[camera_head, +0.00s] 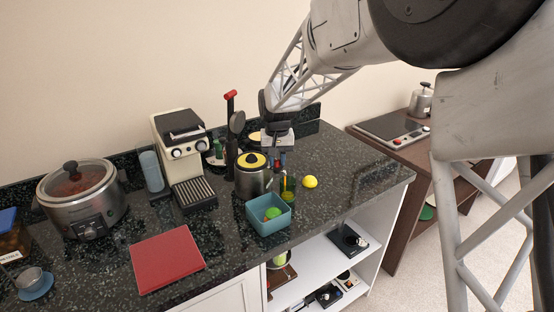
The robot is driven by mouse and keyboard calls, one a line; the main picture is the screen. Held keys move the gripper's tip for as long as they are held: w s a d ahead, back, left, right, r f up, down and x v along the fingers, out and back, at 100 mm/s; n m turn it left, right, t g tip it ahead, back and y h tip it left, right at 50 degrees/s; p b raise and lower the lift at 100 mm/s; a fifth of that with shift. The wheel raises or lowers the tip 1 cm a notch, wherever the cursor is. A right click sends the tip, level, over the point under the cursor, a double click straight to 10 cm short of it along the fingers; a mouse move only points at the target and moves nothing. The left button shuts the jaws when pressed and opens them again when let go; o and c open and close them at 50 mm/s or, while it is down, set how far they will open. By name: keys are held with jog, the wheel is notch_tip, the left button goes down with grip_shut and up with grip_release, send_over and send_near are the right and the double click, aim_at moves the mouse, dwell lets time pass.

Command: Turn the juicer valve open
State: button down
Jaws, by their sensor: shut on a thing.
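The juicer (253,183) is a steel cylinder with a yellow and black top, standing upright on the dark speckled counter. My gripper (277,162) points down from the upper right at the juicer's right side, close against it. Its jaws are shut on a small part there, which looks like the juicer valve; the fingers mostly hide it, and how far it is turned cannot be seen. A small greenish-yellow glass (288,193) stands below the fingers, just right of the juicer.
A lemon (310,182) lies to the right. A coffee machine (180,145) and a lever press with a red handle (231,95) stand left. The counter's right end (365,165) is clear.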

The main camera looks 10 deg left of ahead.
aim_at(277, 160)
jog(key=shift+m, duration=1.6)
jog(key=c, duration=1)
grip_release()
jog(key=shift+r, duration=0.1)
jog(key=shift+r, duration=3.8)
jog(key=shift+d, duration=0.1)
